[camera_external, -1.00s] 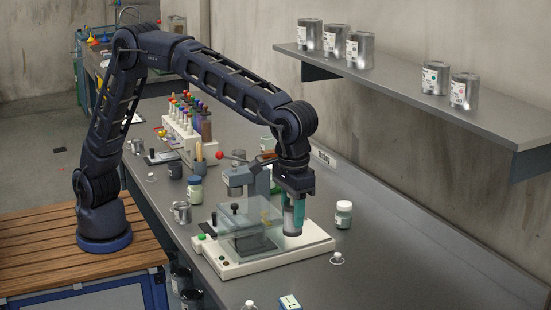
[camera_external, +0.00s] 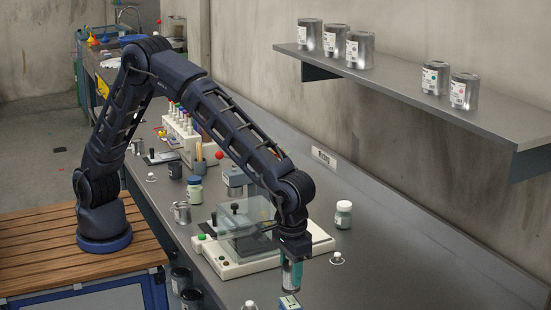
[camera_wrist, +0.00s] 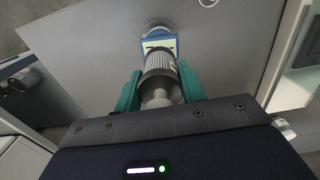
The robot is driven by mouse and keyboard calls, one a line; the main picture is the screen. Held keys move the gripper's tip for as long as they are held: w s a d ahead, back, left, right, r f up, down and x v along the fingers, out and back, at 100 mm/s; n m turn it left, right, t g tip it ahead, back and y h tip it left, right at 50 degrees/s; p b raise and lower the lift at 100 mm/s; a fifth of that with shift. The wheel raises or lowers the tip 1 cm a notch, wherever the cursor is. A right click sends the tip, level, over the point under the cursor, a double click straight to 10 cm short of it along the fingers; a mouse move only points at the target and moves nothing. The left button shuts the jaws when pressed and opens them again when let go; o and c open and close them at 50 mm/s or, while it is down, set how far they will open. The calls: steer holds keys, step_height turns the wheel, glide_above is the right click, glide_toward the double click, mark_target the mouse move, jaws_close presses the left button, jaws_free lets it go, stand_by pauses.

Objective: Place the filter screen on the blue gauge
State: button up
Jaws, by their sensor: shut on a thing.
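My gripper (camera_external: 291,270) has teal fingers and is shut on the filter screen, a grey ribbed cylinder (camera_wrist: 160,68) with a pale round end, held between the fingers in the wrist view. In the external view the fingers mostly hide the screen. The blue gauge (camera_external: 289,302), small with a pale label, lies on the bench at the bottom edge of the external view, just below my gripper. In the wrist view the blue gauge (camera_wrist: 159,45) shows just beyond the screen's far end. I cannot tell whether the two touch.
A white-based machine (camera_external: 235,265) with a clear guard stands behind my gripper. A small jar (camera_external: 343,215) and a white-knobbed item (camera_external: 337,258) stand to the right. Another white-topped item (camera_external: 249,306) is to the left of the gauge. The bench at right is clear.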

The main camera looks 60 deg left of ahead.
steer(key=shift+f, duration=2)
steer(key=shift+f, duration=0.1)
steer(key=o, duration=1.1)
step_height(320, 180, up, 12)
steer(key=shift+r, duration=0.1)
steer(key=shift+a, duration=0.1)
